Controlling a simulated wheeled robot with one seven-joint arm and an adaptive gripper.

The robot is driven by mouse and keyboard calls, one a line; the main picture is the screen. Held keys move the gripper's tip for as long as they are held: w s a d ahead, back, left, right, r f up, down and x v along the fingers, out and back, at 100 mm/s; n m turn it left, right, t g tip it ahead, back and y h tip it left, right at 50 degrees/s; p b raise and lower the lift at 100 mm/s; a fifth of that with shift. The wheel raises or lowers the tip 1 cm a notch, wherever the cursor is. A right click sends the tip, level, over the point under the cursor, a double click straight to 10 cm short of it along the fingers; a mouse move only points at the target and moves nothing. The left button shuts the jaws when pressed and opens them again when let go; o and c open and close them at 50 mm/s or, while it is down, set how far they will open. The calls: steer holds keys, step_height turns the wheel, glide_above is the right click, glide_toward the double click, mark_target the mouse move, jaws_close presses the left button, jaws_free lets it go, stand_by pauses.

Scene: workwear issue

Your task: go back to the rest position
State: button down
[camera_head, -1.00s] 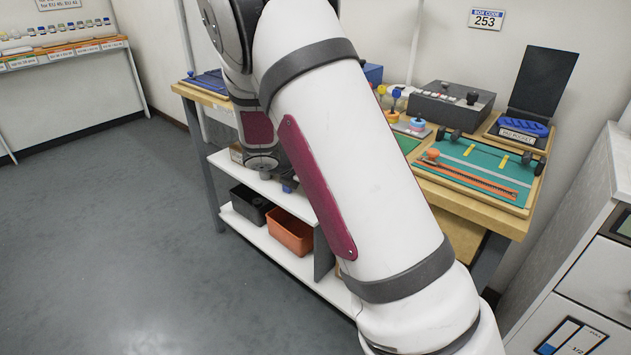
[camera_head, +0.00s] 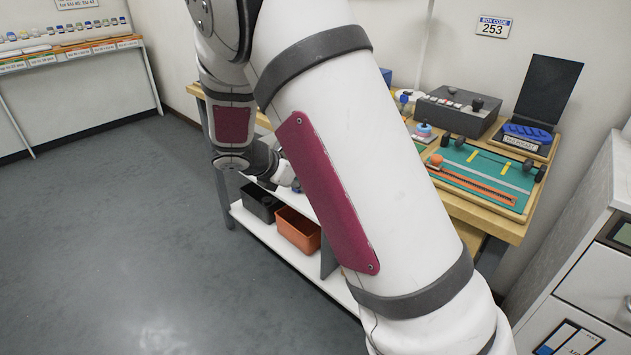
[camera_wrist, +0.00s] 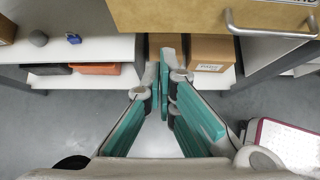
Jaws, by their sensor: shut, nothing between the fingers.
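My gripper (camera_wrist: 163,85) shows in the wrist view with its teal-padded fingers closed together and nothing between them. It points toward the front of the workbench and its lower shelves. In the head view my white arm crosses the middle of the picture and hides part of the bench; the fingertips are not clear there. The wooden-topped bench (camera_head: 497,222) stands behind my arm.
The bench bears a green mat (camera_head: 515,179), a grey control box (camera_head: 452,112) and a blue item on a stand (camera_head: 527,133). Black (camera_head: 262,203) and orange (camera_head: 298,230) bins sit on the lower shelf. A cabinet (camera_head: 585,270) stands right. Floor at left is clear.

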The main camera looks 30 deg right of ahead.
steer(key=shift+v, duration=1.5)
steer(key=s+r+m+g+y, duration=0.1)
steer(key=s+r+m+y, duration=0.1)
steer(key=s+r+m, duration=0.55)
steer(key=s+r+m+g+y, duration=0.1)
steer(key=s+r+m, duration=0.3)
steer(key=s, duration=0.7)
steer(key=s+a+m+y, duration=0.3)
steer(key=s+a+m, duration=0.15)
steer(key=s, duration=0.65)
steer(key=s+a+m+y, duration=0.35)
steer(key=s+m, duration=0.25)
steer(key=s, duration=0.4)
step_height(320, 180, up, 20)
steer(key=t+p, duration=0.3)
steer(key=p, duration=1.4)
steer(key=shift+f, duration=0.2)
steer(key=shift+h, duration=0.35)
